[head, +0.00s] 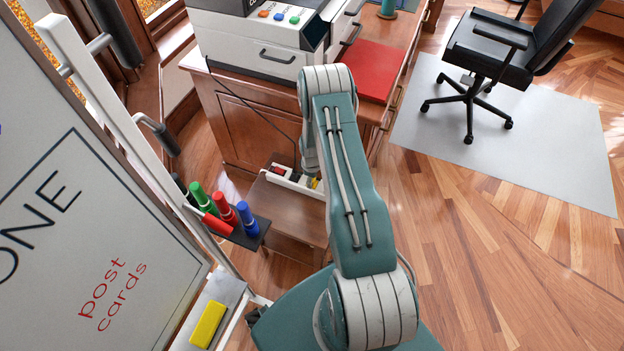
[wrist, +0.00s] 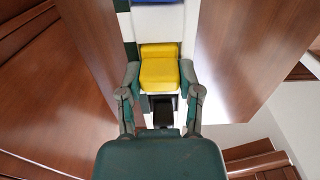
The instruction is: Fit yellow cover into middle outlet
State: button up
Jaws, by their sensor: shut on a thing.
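The yellow cover (wrist: 159,76) is between the two fingers of my gripper (wrist: 160,78) in the wrist view, and the fingers are shut on its sides. It lies over the white power strip (wrist: 157,22); I cannot tell whether it is seated in an outlet or just above it. A dark square opening (wrist: 164,108) shows just below the cover. A bit of blue (wrist: 155,2) shows at the top edge of the strip.
The strip lies on a low wooden step (head: 284,207) beside the wooden desk (head: 245,125). A whiteboard (head: 90,230) with a marker holder (head: 250,238) and a yellow eraser (head: 208,324) stands at left. A black chair (head: 490,55) is at upper right. The right floor is clear.

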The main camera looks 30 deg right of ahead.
jog(key=shift+f, duration=0.1)
jog(key=o, duration=0.9)
